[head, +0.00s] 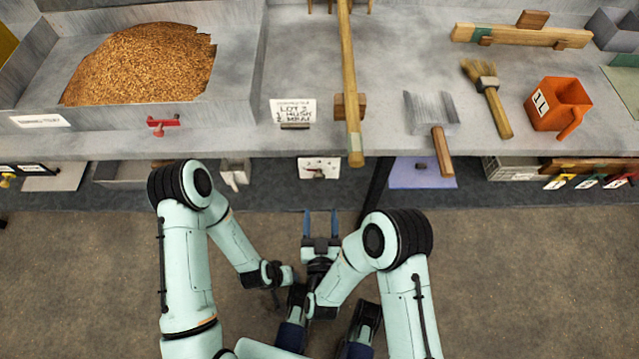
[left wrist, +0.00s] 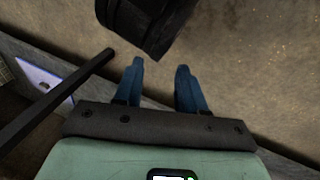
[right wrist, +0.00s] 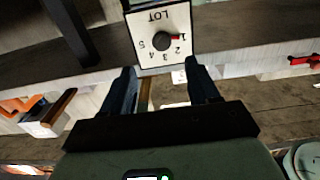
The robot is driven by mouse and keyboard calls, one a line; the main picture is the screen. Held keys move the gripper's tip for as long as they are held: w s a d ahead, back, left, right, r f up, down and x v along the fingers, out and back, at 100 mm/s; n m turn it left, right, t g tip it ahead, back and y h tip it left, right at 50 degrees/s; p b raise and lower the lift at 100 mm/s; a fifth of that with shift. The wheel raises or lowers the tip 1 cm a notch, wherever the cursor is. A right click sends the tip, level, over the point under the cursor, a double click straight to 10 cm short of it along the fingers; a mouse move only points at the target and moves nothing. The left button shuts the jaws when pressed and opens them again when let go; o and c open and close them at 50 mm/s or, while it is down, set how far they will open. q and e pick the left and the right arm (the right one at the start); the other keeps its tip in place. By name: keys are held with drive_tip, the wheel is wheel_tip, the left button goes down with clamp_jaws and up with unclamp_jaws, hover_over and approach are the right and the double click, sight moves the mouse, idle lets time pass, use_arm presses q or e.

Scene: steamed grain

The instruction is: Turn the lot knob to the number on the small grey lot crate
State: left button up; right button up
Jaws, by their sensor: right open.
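The lot knob (right wrist: 161,40) sits on a white dial plate under the counter's front edge, upside down in the right wrist view. The dial is marked LOT and 1 to 5, and its red pointer is at 1. The plate also shows in the head view (head: 318,168). My right gripper (head: 320,222) is open and empty, short of the knob and facing it; it also shows in the right wrist view (right wrist: 160,75). My left gripper (left wrist: 160,68) is open and empty over the floor. I cannot tell which grey box is the lot crate; no crate number is readable.
A card reading LOT 2 HUSK MEAL (head: 293,110) stands on the counter. A long wooden stick (head: 350,70) overhangs the edge near the dial. A red handle (head: 163,123) is left of it. A grey crate (head: 512,169) and a dark post (head: 378,190) are under the counter.

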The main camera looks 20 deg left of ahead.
sight(319, 181)
use_arm(q)
drive_tip(key=shift+w+a+f+t+b, duration=0.25)
drive_tip(key=shift+w+a+f+b, duration=0.15)
drive_tip(key=shift+w, duration=0.25)
drive_tip(key=shift+w+a+f+t+b, duration=0.25)
drive_tip(key=shift+w+a+f, duration=0.15)
drive_tip(key=shift+w, duration=0.2)
use_arm(e)
drive_tip(key=x, duration=0.9)
drive_tip(key=shift+w+a, duration=0.2)
drive_tip(key=shift+w, duration=0.2)
use_arm(q)
drive_tip(key=shift+f, duration=0.1)
use_arm(e)
drive_tip(key=c, duration=1)
